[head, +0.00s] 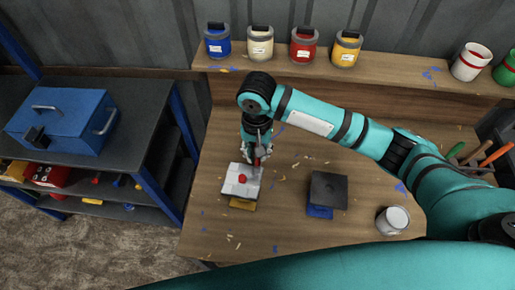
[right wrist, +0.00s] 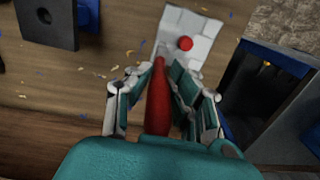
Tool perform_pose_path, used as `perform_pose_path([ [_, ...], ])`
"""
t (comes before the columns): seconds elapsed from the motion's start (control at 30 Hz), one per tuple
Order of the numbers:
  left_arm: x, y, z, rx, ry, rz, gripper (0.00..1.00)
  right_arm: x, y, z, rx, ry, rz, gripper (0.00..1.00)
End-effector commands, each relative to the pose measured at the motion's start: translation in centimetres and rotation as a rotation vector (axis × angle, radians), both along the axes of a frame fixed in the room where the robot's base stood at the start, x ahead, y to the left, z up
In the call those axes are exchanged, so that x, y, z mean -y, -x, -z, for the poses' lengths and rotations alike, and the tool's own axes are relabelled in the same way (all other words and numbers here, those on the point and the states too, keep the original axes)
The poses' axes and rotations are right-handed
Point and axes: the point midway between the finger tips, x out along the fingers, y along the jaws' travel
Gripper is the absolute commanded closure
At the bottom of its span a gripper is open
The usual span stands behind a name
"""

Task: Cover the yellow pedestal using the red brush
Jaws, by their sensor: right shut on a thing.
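The yellow pedestal (head: 243,203) shows only as a strip below a white tiled block (head: 236,190) on the workbench. The block has a red knob (head: 242,179) on top; block and knob also show in the right wrist view (right wrist: 200,27). My right gripper (head: 257,155) is shut on the red brush, whose red handle (right wrist: 157,100) lies between the fingers in the right wrist view. The brush's far end points at the block's near edge; I cannot tell whether it touches. The pedestal's top is hidden under the block. My left gripper is out of view.
A blue pedestal (head: 320,212) under a dark square plate (head: 328,188) stands to the right, with a pale can (head: 392,220) beyond. Several paint cans, including a yellow one (head: 346,48), line the back shelf. A blue toolbox (head: 66,120) sits on the left rack. Scraps litter the bench.

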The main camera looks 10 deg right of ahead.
Motion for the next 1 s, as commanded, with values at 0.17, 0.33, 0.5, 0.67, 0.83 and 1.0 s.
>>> perform_pose_path([
  [0.17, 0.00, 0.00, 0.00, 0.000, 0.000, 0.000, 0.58, -0.01, -0.02, -0.04, 0.000, 0.000, 0.000, 1.00],
  [0.33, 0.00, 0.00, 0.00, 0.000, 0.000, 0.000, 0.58, -0.01, -0.02, -0.03, 0.000, 0.000, 0.000, 1.00],
  [0.5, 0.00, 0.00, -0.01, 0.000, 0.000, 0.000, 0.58, -0.02, -0.01, 0.15, 0.000, -0.001, 0.000, 1.00],
  [0.67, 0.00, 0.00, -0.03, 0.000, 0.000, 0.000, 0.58, -0.02, -0.01, 0.39, 0.000, -0.001, 0.000, 1.00],
  [0.83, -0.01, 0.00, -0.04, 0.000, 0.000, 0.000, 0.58, -0.03, -0.03, 0.64, 0.000, -0.001, 0.000, 1.00],
  [1.0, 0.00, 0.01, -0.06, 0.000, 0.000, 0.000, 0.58, -0.01, -0.03, 0.89, 0.000, -0.001, 0.000, 1.00],
])
